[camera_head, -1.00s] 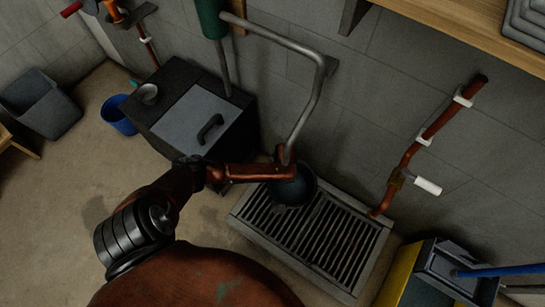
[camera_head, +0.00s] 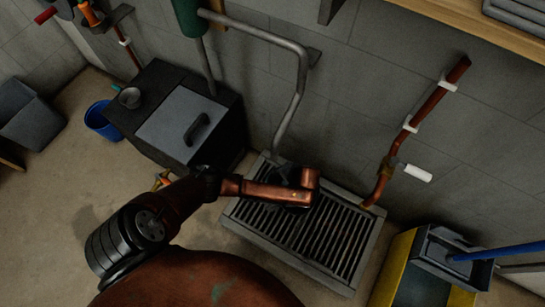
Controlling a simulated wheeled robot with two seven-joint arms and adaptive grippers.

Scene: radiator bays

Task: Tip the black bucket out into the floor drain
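The floor drain (camera_head: 352,262), a pale frame with dark slats, lies against the wall at the centre right. My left gripper (camera_head: 304,184) is over its upper part, at the end of the reddish arm from the lower left. The black bucket shows only as a small dark patch (camera_head: 284,172) at the gripper, above the drain; the gripper appears shut on it. The fingers and most of the bucket are hidden, so its exact tilt and contents cannot be told. My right gripper is not in view.
A dark box with a grey lid (camera_head: 178,128) stands left of the drain, with a blue bucket (camera_head: 102,120) beside it. A bent grey pipe (camera_head: 299,85) and a copper pipe (camera_head: 417,122) run along the wall. A yellow mop bucket (camera_head: 392,270) stands right of the drain.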

